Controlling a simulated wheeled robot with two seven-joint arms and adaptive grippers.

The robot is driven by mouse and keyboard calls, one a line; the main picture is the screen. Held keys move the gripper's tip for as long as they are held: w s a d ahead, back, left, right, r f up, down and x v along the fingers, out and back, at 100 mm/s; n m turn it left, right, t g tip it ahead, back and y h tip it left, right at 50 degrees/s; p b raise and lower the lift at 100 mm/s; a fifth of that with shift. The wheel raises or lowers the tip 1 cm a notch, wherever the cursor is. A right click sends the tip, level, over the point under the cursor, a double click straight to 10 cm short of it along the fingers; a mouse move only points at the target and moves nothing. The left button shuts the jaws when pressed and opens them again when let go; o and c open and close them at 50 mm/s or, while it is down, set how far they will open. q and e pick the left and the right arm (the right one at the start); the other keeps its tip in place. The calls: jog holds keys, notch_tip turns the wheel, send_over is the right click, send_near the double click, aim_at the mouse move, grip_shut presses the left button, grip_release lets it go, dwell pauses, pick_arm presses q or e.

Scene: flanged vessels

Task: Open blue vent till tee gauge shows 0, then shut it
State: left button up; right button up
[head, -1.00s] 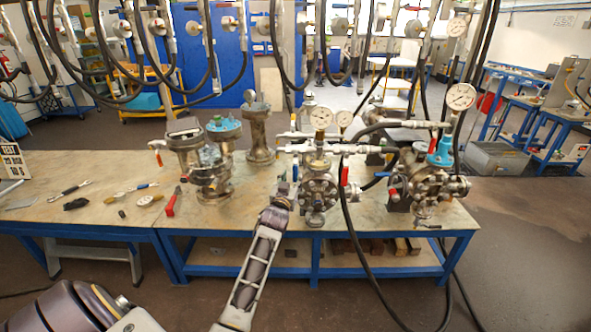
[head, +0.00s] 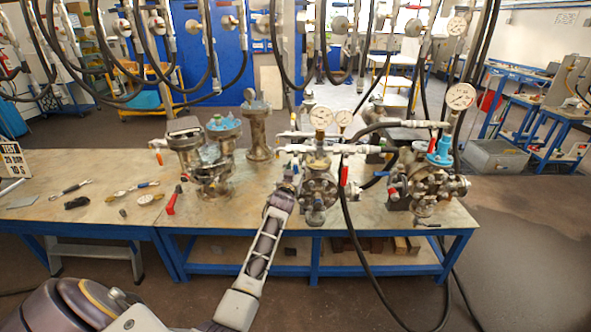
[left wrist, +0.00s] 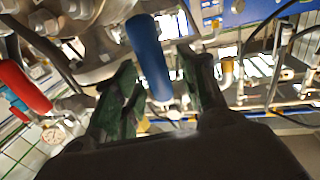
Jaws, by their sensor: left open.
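My left gripper (head: 287,186) is at the left side of the middle flanged vessel (head: 318,192) on the bench. In the left wrist view the gripper (left wrist: 160,88) is open, with a blue handle (left wrist: 149,58) between its two fingers. I cannot tell whether either finger touches it. In the head view the blue handle is too small and too hidden to make out. A round gauge (head: 320,117) sits on the pipe tee above the vessel, with a smaller gauge (head: 344,118) beside it. Their readings are too small to read. My right gripper is not in view.
A red handle (left wrist: 25,88) is left of the blue one in the wrist view. Another vessel (head: 432,182) with a blue fitting stands on the right, with black hoses before it. Further vessels stand on the left. Tools lie on the bench's left part.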

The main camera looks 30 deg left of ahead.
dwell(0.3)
pick_arm(q)
grip_shut()
jog(key=shift+w, duration=0.1)
